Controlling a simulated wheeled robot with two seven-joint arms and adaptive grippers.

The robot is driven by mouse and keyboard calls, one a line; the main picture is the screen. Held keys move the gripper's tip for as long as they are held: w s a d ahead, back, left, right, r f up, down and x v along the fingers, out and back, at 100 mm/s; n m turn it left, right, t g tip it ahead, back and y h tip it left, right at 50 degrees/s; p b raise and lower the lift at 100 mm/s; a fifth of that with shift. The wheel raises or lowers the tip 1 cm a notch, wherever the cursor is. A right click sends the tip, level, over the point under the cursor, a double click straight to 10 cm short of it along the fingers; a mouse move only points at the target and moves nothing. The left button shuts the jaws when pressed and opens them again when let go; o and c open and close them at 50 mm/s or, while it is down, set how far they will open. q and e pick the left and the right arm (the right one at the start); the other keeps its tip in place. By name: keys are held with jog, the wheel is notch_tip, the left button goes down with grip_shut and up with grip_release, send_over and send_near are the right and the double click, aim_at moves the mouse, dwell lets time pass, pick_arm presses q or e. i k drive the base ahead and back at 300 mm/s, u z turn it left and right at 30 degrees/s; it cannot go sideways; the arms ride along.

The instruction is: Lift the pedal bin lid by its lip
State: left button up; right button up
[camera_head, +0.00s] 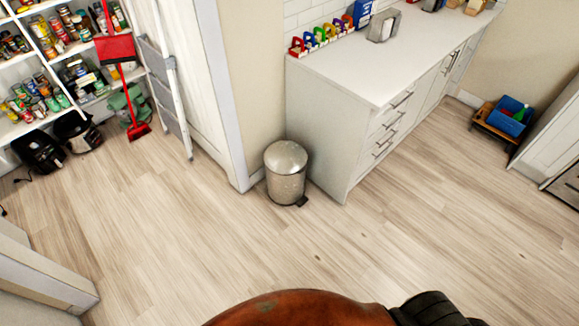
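The pedal bin (286,185) is a small silver metal cylinder. It stands upright on the wooden floor near the middle of the head view. Its domed lid (286,155) appears shut on the body. The lip of the lid is too small to make out clearly. A dark pedal (301,201) shows at the bin's lower right. Neither of my grippers is in view, and nothing touches the bin from the front.
A white counter with drawers (385,125) stands close at the bin's right, and a wall corner (240,185) at its left. A ladder (170,90), red broom (138,128) and stocked shelves (20,125) are at far left. The floor (200,240) before the bin is clear.

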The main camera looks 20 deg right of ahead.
aim_at(283, 157)
jog(key=z, duration=0.25)
jog(key=i, duration=0.85)
jog(key=z, duration=0.4)
